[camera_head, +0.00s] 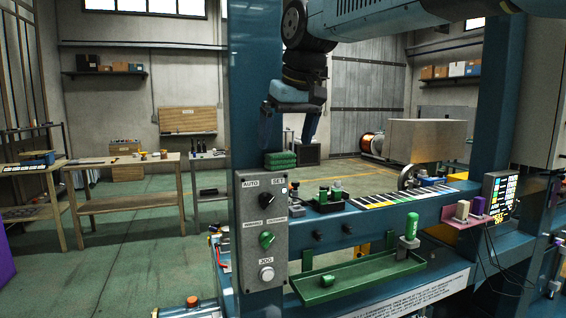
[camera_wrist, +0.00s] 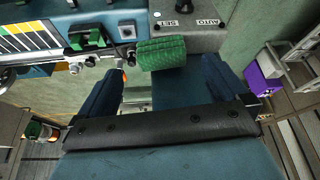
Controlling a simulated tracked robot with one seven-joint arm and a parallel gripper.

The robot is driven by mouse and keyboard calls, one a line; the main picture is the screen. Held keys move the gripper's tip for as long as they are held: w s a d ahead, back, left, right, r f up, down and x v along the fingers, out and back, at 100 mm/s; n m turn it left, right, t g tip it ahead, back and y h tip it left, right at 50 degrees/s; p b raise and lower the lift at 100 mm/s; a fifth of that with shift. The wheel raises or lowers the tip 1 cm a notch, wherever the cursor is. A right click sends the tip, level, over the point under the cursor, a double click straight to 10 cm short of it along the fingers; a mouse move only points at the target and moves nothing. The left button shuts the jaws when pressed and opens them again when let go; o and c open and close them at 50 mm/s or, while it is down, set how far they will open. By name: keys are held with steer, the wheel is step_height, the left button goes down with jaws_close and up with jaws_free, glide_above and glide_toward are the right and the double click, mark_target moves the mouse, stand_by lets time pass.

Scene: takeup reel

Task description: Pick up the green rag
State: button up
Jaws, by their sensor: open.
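The green rag (camera_head: 280,159) is a folded, textured bundle lying on top of the grey control box (camera_head: 261,228), against the blue post. My gripper (camera_head: 288,134) is open and empty, pointing down above the rag with a small gap in the picture. In the wrist view the rag (camera_wrist: 162,53) shows beyond and between the two blue fingers of my gripper (camera_wrist: 163,66). I cannot tell the exact height of the fingers over it.
The blue post (camera_head: 256,90) rises by the control box. A green tray (camera_head: 358,278) and a beam with small green-topped items (camera_head: 329,198) lie to the right. Wooden workbenches (camera_head: 128,178) stand at the left, with open floor around them.

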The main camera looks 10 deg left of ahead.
mark_target(282, 154)
steer(key=shift+x, duration=2.6)
steer(key=shift+a+r, duration=0.1)
steer(key=shift+c, duration=0.5)
steer(key=c, duration=1)
steer(key=shift+r, duration=0.5)
step_height(282, 154, up, 3)
steer(key=shift+s+f, duration=0.1)
steer(key=s+d+r, duration=0.2)
steer(key=s+r, duration=0.1)
steer(key=s+d+r, duration=0.3)
steer(key=s, duration=0.1)
steer(key=s+d+r, duration=0.3)
steer(key=s, duration=0.1)
steer(key=shift+s+r, duration=0.1)
steer(key=shift+s, duration=0.05)
